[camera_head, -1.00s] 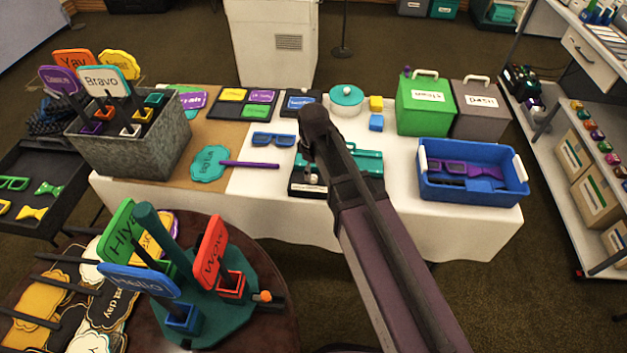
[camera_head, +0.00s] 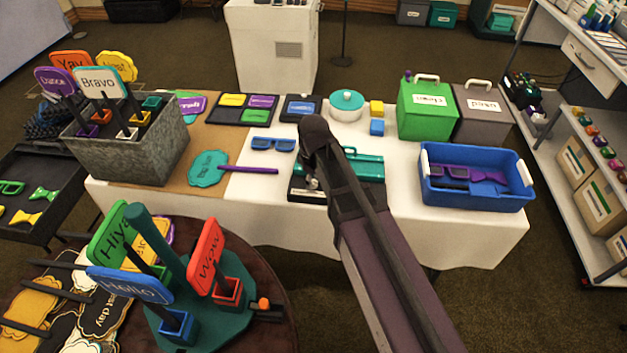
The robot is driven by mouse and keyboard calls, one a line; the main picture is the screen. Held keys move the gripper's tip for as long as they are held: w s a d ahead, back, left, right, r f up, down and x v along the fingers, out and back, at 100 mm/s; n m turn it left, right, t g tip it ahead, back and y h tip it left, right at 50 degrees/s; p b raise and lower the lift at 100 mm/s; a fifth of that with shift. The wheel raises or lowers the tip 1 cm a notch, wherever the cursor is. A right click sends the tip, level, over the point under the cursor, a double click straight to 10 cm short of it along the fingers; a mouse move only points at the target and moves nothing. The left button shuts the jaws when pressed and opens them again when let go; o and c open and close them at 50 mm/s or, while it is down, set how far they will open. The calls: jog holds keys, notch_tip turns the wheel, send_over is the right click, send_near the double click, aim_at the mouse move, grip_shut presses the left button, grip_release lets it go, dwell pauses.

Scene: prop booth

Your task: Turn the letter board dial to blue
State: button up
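A device with a black base (camera_head: 303,195) and teal parts (camera_head: 366,168) stands at the front middle of the white table, partly behind my arm. It may be the letter board, but I cannot make out letters or the dial's colour setting. A small light grey piece shows at its left side; I cannot tell whether it is a dial or a fingertip. My gripper (camera_head: 312,180) is over or at the left part of this device, mostly hidden by my own wrist. Its fingers, any contact and any grasp cannot be made out.
Blue glasses (camera_head: 273,145) and a teal paddle sign (camera_head: 208,168) lie left of the device. A blue bin (camera_head: 475,199) stands to the right. Green (camera_head: 427,112) and grey (camera_head: 479,112) boxes stand behind. A round table (camera_head: 268,335) with upright signs is at front left.

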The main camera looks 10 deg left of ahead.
grip_shut()
jog(key=shift+m, duration=0.5)
jog(key=m, duration=1)
jog(key=shift+m, duration=0.4)
jog(key=m, duration=0.6)
jog(key=shift+s, duration=0.1)
jog(key=m, duration=0.6)
